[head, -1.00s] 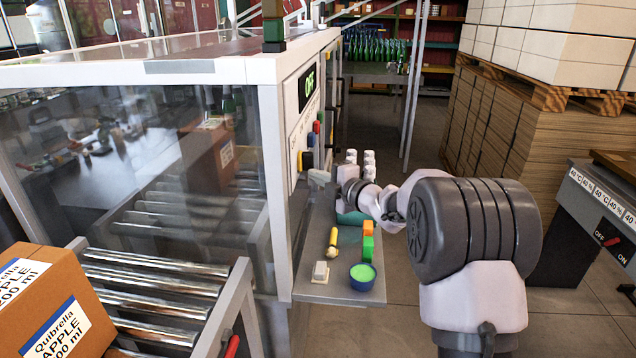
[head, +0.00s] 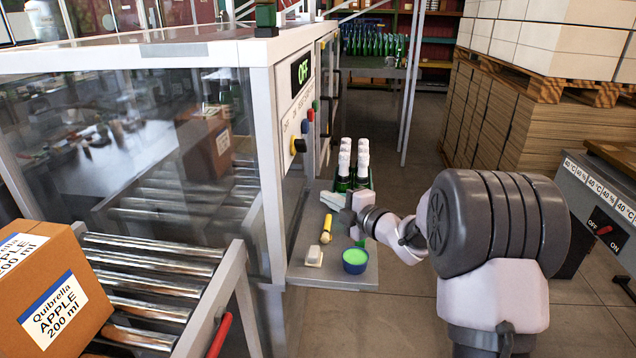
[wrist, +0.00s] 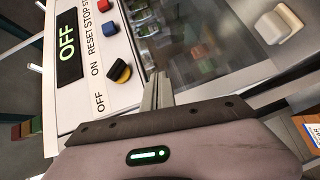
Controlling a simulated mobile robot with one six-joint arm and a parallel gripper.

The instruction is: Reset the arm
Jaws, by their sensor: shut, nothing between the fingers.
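My gripper (wrist: 158,90) shows in the wrist view with its fingers together and nothing between them. It points at the machine's control panel (wrist: 78,88), apart from the black-and-yellow knob (wrist: 119,72). In the head view my gripper reaches in from the right, low over the side shelf (head: 300,274) and near the machine's wall; its fingertips are hard to make out there. The panel's display (head: 302,70) reads OFF. The knob (head: 299,146) sits below it, beside blue, green and red buttons.
On the shelf are green bottles with white tops (head: 344,172), a yellow-handled tool (head: 327,228), a white block (head: 314,255) and a blue bowl with green contents (head: 355,260). A roller conveyor (head: 150,290) with a carton (head: 48,300) is at left.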

